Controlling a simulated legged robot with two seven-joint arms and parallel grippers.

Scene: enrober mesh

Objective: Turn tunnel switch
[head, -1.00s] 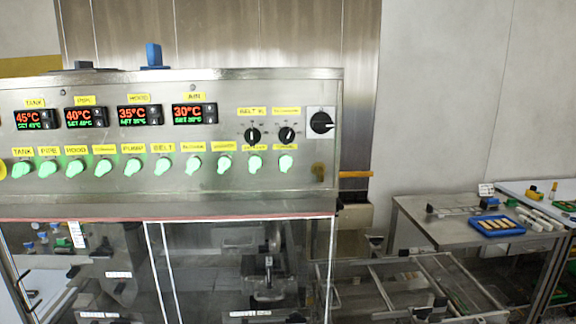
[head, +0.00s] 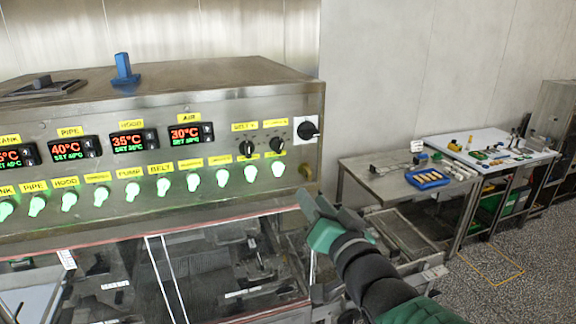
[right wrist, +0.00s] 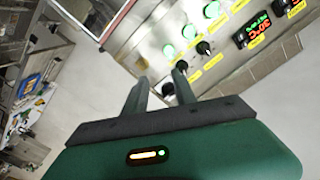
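The control panel (head: 225,140) carries a row of glowing green switches under yellow labels. The rightmost green switch (head: 278,170) sits below two black knobs; its small label cannot be read surely, so I cannot confirm it as the tunnel switch. My right gripper (head: 320,203) is in front of the panel's lower right corner, below and right of that switch, apart from it. In the right wrist view its two grey fingers (right wrist: 160,82) stand apart with nothing between them, with the panel beyond. My left gripper is out of view.
A black rotary switch (head: 308,130) on a white plate is at the panel's right end. Clear glass covers (head: 215,262) lie below the panel. A steel table with a blue tray (head: 427,179) stands at the right. Free air lies in front of the panel.

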